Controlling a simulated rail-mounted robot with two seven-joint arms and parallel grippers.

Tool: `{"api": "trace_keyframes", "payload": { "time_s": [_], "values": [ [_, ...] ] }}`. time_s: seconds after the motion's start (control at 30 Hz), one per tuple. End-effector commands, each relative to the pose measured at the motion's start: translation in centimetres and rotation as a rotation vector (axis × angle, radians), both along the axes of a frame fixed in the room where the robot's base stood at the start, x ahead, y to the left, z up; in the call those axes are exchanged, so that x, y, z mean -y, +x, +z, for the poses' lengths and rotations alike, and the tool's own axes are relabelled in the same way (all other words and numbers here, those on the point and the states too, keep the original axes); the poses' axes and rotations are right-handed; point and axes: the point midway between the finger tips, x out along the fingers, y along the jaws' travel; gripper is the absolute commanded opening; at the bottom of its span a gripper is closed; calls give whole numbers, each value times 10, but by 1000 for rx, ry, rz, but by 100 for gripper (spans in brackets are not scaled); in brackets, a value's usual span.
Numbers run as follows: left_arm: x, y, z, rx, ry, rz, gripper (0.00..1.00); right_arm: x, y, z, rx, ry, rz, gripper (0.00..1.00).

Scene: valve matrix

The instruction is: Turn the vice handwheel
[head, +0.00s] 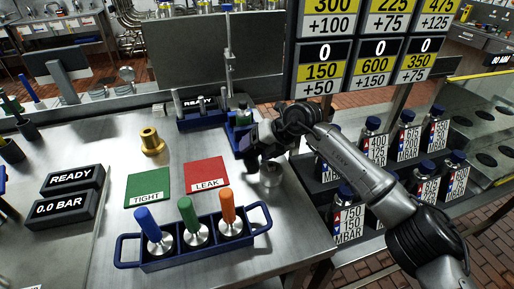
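My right arm reaches in from the right, and its gripper (256,151) is over the bench's right part. It is beside a small dark blue fixture (241,122) that looks like the vice. The gripper and wrist cover part of this fixture, and I cannot make out a handwheel clearly. A silver round part (271,177) shows just below the gripper; I cannot tell whether it belongs to the vice. The gripper's fingers are too small and dark to tell whether they are open or shut. My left gripper is not in view.
A blue tray (190,258) holds blue, green and orange-handled tools at the front. Green TIGHT (148,190) and red LEAK (207,174) mats lie behind it, with a brass fitting (152,141) beyond. Labelled canisters (347,217) stand on the rack at right.

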Motion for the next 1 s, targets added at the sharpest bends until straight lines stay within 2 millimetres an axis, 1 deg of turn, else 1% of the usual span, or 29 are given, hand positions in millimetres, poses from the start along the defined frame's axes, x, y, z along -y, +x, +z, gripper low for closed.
{"api": "trace_keyframes", "payload": {
  "time_s": [0.03,0.1,0.33,0.47,0.67,0.8,0.83,0.87,1.0],
  "values": [
    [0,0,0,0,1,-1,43,0,0,0,0,0,0,75],
    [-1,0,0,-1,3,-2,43,0,0,0,0,-1,0,80],
    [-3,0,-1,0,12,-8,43,1,0,-2,-1,-5,-1,80],
    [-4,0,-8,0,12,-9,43,0,0,-3,8,-39,1,80],
    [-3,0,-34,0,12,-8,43,-2,0,-6,55,-199,3,80],
    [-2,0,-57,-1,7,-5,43,-4,-1,-6,100,-365,0,80],
    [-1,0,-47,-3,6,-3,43,0,-2,8,101,-370,-3,80],
    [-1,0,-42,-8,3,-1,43,3,-4,17,99,-366,-3,80],
    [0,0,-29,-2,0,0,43,12,-13,42,98,-364,-2,80]
  ]
}}
